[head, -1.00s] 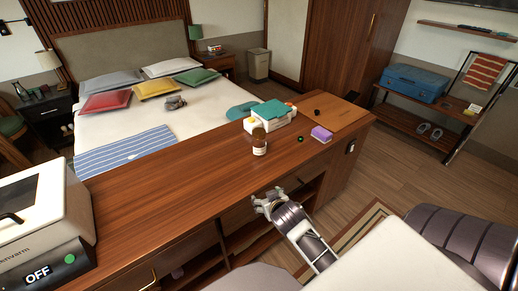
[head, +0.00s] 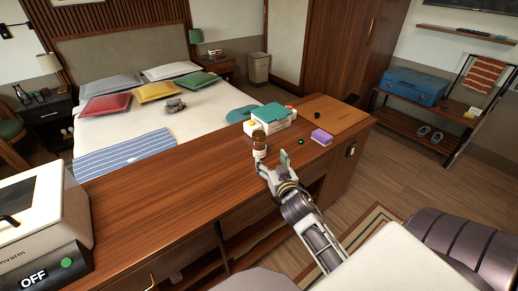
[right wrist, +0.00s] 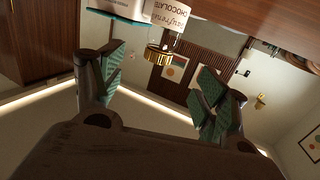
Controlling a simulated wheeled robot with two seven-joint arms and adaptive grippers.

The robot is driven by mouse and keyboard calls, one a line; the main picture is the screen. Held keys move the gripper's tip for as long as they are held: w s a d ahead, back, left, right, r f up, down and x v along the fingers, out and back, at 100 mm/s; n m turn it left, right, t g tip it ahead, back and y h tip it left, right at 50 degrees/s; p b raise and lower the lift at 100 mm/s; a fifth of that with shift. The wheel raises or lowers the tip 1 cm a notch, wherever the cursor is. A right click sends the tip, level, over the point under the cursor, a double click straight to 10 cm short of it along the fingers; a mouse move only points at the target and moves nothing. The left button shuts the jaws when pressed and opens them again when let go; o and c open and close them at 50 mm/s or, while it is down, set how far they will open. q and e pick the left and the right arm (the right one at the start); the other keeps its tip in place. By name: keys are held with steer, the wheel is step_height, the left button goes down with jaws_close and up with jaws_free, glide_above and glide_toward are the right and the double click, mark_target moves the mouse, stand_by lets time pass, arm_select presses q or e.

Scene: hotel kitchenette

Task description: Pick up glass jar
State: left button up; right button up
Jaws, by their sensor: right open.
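My right gripper (head: 273,165) is open at the counter's near edge, just in front of the jar and slightly right. Its fingers are apart and empty. In the right wrist view the two green-padded fingers (right wrist: 160,85) are spread wide. A white-labelled jar reading "CHOCOLATE" with a gold lid (right wrist: 158,55) appears upside down beyond the gap. My left gripper is not in view.
A teal-and-white box stack (head: 271,115) stands just behind the jar. A purple sponge-like block (head: 321,137) and a small green item lie to the right, near a wooden board (head: 335,116). A white appliance (head: 40,215) stands at the left. The counter between is clear.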

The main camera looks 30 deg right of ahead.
mark_target(261, 139)
steer(key=shift+w+r+t, duration=0.2)
steer(key=shift+r+t, duration=0.2)
steer(key=shift+r, duration=0.2)
steer(key=shift+w, duration=0.1)
steer(key=shift+x, duration=3.1)
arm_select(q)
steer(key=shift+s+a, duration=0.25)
arm_select(e)
steer(key=shift+x, duration=1.15)
